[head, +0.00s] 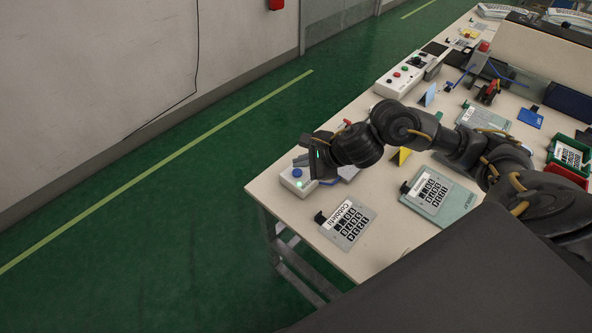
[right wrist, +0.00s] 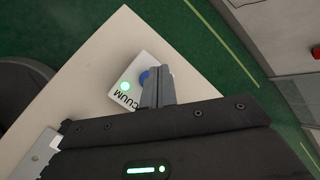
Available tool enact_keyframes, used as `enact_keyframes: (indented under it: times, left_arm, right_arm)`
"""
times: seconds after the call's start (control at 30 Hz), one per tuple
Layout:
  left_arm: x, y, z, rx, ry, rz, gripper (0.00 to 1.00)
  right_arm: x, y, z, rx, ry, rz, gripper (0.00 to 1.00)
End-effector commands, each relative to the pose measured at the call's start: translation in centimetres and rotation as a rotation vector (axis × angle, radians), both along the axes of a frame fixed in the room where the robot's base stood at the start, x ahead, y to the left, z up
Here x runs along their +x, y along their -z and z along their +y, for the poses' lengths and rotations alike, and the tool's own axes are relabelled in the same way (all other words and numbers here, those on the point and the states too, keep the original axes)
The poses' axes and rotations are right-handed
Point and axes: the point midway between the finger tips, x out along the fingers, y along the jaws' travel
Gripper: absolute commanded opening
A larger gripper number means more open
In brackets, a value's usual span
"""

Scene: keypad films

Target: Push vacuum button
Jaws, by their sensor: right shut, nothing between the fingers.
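The vacuum box (head: 292,187) is a small white box near the table's left corner, with a blue button (head: 297,172) on top. My right gripper (head: 302,161) is at the box, just above or at the button; I cannot tell whether it touches. In the right wrist view the box (right wrist: 121,70) shows part of the label, "CUUM", and a lit green lamp (right wrist: 125,87). There the shut, empty fingers (right wrist: 157,73) cover part of the blue button (right wrist: 144,77). My left gripper is not in view.
A keypad film (head: 348,222) lies on the table in front of the box, and another sits on a green fixture (head: 455,208) to the right. A control box (head: 398,77) with several buttons stands farther back. The table edge (head: 262,206) is close to the vacuum box.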

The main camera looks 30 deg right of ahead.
Motion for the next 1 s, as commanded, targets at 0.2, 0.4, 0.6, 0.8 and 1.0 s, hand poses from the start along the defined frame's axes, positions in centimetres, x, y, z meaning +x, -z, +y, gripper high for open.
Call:
enact_keyframes:
  times: [0.2, 0.4, 0.6, 0.8, 1.0]
  left_arm:
    - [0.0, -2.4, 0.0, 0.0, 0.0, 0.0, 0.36]
    - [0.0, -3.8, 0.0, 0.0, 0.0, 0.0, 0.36]
    - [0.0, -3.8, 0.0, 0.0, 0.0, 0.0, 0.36]
    - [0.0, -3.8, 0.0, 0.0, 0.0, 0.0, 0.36]
    - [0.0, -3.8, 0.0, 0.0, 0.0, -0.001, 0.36]
  right_arm:
    - [0.0, -3.0, 0.0, 0.0, -0.001, -0.002, 0.0]
    - [0.0, -4.8, 0.0, -0.001, -0.001, 0.0, 0.0]
    - [0.0, -4.8, 0.0, 0.0, 0.0, 0.0, 0.0]
    - [0.0, -4.8, 0.0, 0.0, 0.0, 0.0, 0.0]
    - [0.0, -4.8, 0.0, 0.0, 0.0, 0.0, 0.0]
